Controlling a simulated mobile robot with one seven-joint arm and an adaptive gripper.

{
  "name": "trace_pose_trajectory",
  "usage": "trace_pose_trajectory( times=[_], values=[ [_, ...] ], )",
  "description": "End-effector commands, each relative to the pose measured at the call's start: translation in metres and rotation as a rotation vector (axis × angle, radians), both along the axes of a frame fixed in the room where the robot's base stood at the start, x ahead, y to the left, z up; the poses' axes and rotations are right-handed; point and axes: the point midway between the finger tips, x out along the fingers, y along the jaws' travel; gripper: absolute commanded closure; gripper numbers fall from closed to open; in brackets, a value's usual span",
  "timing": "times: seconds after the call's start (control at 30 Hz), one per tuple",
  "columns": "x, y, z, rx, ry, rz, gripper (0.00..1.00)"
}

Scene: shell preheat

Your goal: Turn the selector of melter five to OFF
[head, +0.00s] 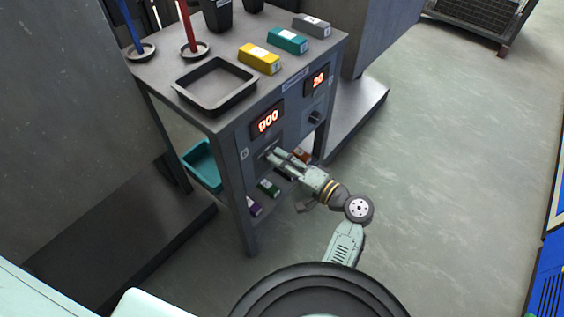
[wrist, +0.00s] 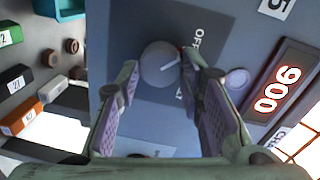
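The selector of melter five is a round grey knob (wrist: 158,65) on a dark plate, with the printed word OFF (wrist: 197,40) to its upper right in the wrist view. A small white line shows on the knob's right part; its exact setting is hard to read. My gripper (wrist: 161,72) is open, one finger on each side of the knob. The left finger stands slightly apart from it; the right fingertip is close to its edge, and contact is unclear. In the head view my gripper (head: 271,153) reaches the panel below the 900 display (head: 267,121) and hides the knob.
A second knob (head: 315,117) sits below the display reading 20 (head: 317,79) to the right. The bench top holds a black tray (head: 214,86), a yellow block (head: 259,58) and a teal block (head: 288,41). A teal bin (head: 203,163) stands on the lower shelf.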

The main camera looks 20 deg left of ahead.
Motion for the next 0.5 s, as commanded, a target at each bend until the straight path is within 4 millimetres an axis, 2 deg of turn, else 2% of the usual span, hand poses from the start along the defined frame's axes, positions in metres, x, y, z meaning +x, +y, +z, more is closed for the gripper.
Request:
trace_pose_trajectory(
  times=[0.23,0.5],
  values=[
    [0.0,0.0,0.0001,0.0,0.001,0.0,0.47],
    [-0.0001,-0.0002,0.0,0.001,0.002,0.0,0.47]
  ],
)
